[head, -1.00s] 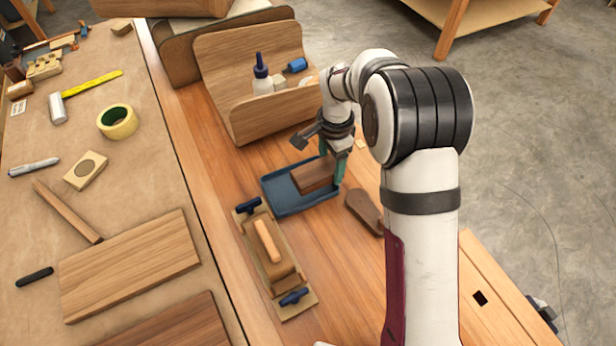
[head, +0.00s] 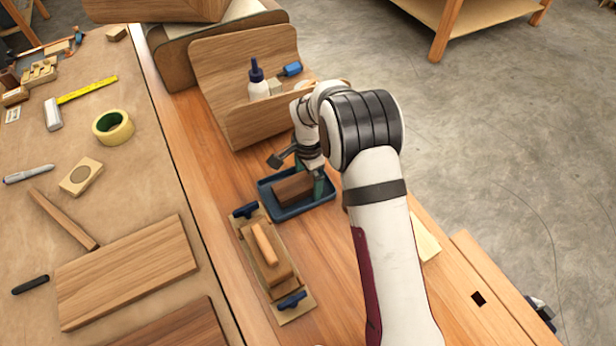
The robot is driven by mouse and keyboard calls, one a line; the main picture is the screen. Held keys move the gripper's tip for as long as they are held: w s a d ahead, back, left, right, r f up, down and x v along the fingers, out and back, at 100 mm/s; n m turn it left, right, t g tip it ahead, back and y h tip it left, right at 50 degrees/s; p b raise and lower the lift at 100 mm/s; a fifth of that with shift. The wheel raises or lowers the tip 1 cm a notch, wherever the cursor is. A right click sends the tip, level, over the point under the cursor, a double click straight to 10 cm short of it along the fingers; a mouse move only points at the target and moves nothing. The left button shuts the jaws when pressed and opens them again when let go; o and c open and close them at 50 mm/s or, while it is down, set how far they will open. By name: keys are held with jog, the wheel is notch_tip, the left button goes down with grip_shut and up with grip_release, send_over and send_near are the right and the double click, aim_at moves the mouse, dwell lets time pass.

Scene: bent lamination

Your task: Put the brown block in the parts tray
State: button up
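The brown block (head: 291,188) is at the blue parts tray (head: 291,215), inside its outline and low between the rims. Whether its underside touches the tray floor I cannot tell. My gripper (head: 309,176) points down at the block's right end, with one green finger on the right of that end and the other partly hidden behind it. The fingers appear closed on the block. My arm reaches in from the lower right.
A curved wooden form (head: 240,60) with a glue bottle (head: 258,84) stands behind the tray. A wooden jig with blue knobs (head: 268,256) lies in front. A pale wood piece (head: 424,240) lies right of my arm.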

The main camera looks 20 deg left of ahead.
aim_at(308, 179)
notch_tip(308, 179, up, 11)
jog(key=s+d+r, duration=0.4)
jog(key=d+r, duration=0.3)
jog(key=r, duration=0.1)
jog(key=s+d+r+n+y, duration=0.1)
jog(key=s+d, duration=0.5)
jog(key=s, duration=0.6)
jog(key=s+d+r+n, duration=0.1)
jog(key=s+d, duration=0.5)
jog(key=s, duration=0.6)
jog(key=shift+s+d+n+y, duration=0.2)
jog(key=shift+s+n+y, duration=0.15)
jog(key=shift+n, duration=0.35)
jog(key=shift+o, duration=0.2)
jog(key=w+d+r+m, duration=0.1)
jog(key=w+d+r, duration=0.1)
jog(key=w+r, duration=0.4)
jog(key=w, duration=0.4)
jog(key=shift+d+r, duration=0.2)
jog(key=shift+d, duration=0.2)
jog(key=w+d+r+m+h, duration=0.1)
jog(key=w+d+r, duration=0.1)
jog(key=w, duration=0.3)
jog(key=w+d+r+m+h, duration=0.1)
jog(key=w+d+r, duration=0.15)
jog(key=w, duration=0.25)
notch_tip(308, 179, down, 10)
jog(key=shift+w+d, duration=0.15)
jog(key=shift+w, duration=0.3)
